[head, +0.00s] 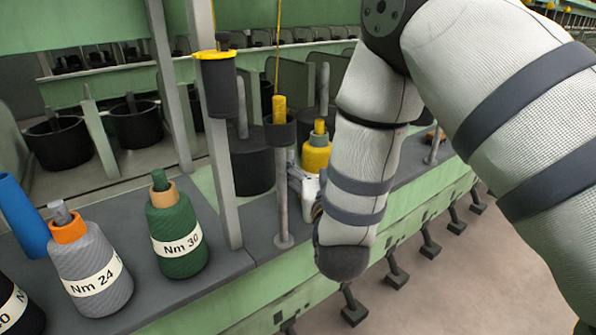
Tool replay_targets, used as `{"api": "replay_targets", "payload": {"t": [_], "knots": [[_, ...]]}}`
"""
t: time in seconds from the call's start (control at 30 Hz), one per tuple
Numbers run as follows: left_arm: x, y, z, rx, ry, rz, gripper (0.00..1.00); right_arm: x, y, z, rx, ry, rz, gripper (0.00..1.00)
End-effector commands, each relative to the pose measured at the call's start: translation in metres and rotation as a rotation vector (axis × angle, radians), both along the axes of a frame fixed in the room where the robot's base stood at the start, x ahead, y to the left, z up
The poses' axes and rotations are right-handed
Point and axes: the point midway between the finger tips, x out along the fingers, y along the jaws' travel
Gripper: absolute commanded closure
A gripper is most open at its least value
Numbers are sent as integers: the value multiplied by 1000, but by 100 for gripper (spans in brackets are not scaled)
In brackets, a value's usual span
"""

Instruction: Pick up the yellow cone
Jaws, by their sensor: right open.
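The yellow cone (316,155) stands near the middle of the picture, on the far side of my right arm, with a grey-green band and a yellow tip above its yellow yarn. Its lower part is hidden by my right gripper and wrist. My right gripper (299,177) is open and shows only in part, left of my forearm and just below and in front of the yellow cone. I cannot tell whether it touches the cone. My left gripper is not in view.
A green cone (178,238) labelled Nm 30 and a grey cone (90,262) labelled Nm 24 stand on the grey ledge at left. A blue tube (22,215) leans beside them. A thin metal post (281,200) and a grey upright (218,165) rise left of my gripper. Floor shows at lower right.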

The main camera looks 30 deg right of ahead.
Motion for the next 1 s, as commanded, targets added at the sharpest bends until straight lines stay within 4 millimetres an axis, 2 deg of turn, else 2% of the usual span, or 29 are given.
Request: {"api": "replay_targets", "payload": {"t": [0.3, 0.57, 0.67, 0.93, 1.0], "knots": [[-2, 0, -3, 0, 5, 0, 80, 50, -28, -5, 1, 2, 1, 18], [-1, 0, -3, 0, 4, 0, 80, 56, -32, -5, 2, 5, 3, 18], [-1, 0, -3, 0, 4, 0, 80, 56, -32, -5, 2, 5, 4, 36], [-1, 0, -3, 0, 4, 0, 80, 56, -31, -5, 2, 5, 4, 97], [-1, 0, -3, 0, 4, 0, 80, 56, -31, -4, 0, 2, 4, 100]]}}
